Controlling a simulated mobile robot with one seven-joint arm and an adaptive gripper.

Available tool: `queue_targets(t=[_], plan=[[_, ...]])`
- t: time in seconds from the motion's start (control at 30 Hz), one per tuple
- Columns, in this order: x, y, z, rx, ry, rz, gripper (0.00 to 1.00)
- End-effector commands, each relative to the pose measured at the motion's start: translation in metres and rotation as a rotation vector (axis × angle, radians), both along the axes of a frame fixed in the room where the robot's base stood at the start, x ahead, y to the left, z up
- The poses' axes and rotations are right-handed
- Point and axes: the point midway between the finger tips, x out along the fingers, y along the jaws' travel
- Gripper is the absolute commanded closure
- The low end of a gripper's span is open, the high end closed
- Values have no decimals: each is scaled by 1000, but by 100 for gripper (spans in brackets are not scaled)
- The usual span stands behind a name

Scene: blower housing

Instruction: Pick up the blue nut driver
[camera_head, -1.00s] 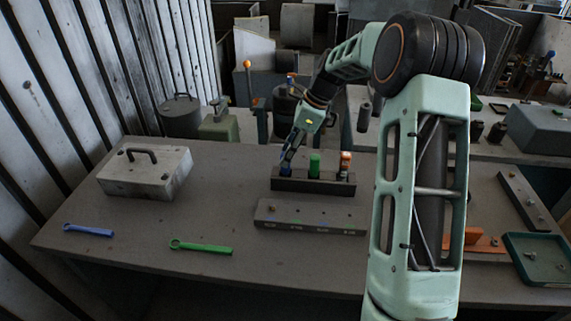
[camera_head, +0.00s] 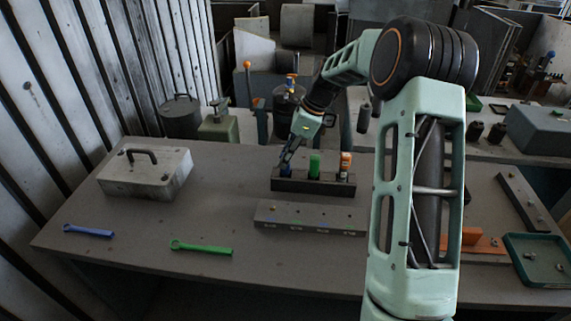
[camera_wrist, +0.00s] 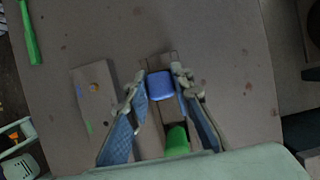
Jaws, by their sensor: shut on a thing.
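The blue nut driver (camera_head: 286,171) stands at the left end of a dark rack (camera_head: 312,185) on the bench. In the wrist view its blue handle top (camera_wrist: 160,86) lies between the two finger pads. My gripper (camera_head: 287,161) reaches down from above and is shut on the blue handle; it also shows in the wrist view (camera_wrist: 160,82). A green driver (camera_head: 314,165) stands beside it in the rack, and an orange one (camera_head: 345,166) at the right end. The blue driver's lower part is hidden in the rack.
A grey block with small holes (camera_head: 310,218) lies in front of the rack. A blue wrench (camera_head: 88,231), a green wrench (camera_head: 201,247) and a metal box with a handle (camera_head: 146,174) lie to the left. A green tray (camera_head: 540,260) sits at the right.

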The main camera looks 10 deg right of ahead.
Motion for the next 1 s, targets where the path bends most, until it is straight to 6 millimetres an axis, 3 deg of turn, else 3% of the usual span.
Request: queue_targets(t=[0.23,0.63,1.0], plan=[[1,0,16,-1,-4,0,100],[1,1,90,-1,-2,1,100],[0,0,101,0,0,0,100]])
